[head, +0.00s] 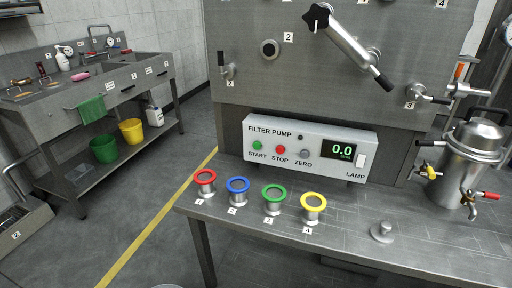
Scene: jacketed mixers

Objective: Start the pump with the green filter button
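A grey control box labelled FILTER PUMP (326,134) stands at the back of the steel bench. Its green START button (257,145) is at the left of the row. The red STOP button (281,149) and grey ZERO button (305,153) sit to its right. The display (342,149) reads 0.0, with a small unit line too small to read surely. A pale LAMP switch (361,160) is at the right end. My gripper is not in view, and nothing covers the buttons.
A steel lidded vessel (468,160) stands at right. A lever handle (350,48) juts out above the box. Open floor (130,200) lies left.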

